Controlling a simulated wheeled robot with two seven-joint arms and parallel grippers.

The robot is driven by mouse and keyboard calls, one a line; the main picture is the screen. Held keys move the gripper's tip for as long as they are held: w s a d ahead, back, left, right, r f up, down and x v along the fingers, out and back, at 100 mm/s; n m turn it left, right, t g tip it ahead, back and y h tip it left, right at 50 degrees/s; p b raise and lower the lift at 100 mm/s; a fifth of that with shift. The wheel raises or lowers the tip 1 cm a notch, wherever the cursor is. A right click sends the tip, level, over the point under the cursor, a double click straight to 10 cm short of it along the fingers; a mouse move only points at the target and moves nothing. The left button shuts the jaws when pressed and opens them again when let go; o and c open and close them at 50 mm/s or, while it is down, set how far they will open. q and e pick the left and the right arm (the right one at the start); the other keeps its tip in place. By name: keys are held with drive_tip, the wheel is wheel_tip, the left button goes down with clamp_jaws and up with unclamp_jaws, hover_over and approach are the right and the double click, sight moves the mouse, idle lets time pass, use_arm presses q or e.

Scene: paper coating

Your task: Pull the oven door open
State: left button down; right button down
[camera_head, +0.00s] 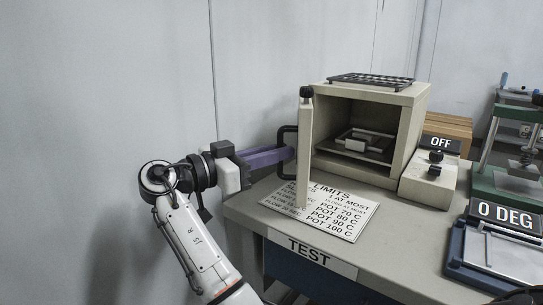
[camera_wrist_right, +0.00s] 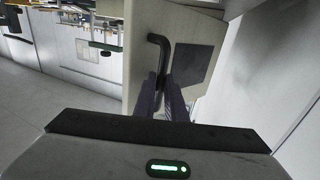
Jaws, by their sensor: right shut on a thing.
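The beige oven (camera_head: 412,108) stands on the table with its front open and its chamber showing. Its door (camera_head: 306,150) is swung out toward the front left and is seen nearly edge-on. My right gripper (camera_head: 290,153) comes from the left and is shut on the black door handle (camera_head: 283,137). In the right wrist view, the purple fingers (camera_wrist_right: 163,100) close around the lower part of the black handle (camera_wrist_right: 158,50), and the door face (camera_wrist_right: 140,60) shows a dark panel. The left gripper is not in view.
A rack (camera_head: 371,80) lies on top of the oven, and a pale piece (camera_head: 370,139) is inside. A LIMITS sheet (camera_head: 340,222) lies under the door. A control box marked OFF (camera_head: 432,175) and a 0 DEG device (camera_head: 495,250) stand to the right. The wall (camera_head: 120,80) is at the left.

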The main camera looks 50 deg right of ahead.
drive_tip(key=shift+w+d, duration=0.1)
drive_tip(key=shift+d, duration=0.15)
drive_tip(key=c, duration=2.3)
unclamp_jaws()
drive_tip(key=o, duration=0.5)
drive_tip(key=shift+w+d+f, duration=0.1)
drive_tip(key=shift+d+f, duration=0.15)
drive_tip(key=shift+a, duration=0.15)
drive_tip(key=shift+a, duration=0.1)
drive_tip(key=v, duration=1)
drive_tip(key=shift+a, duration=0.15)
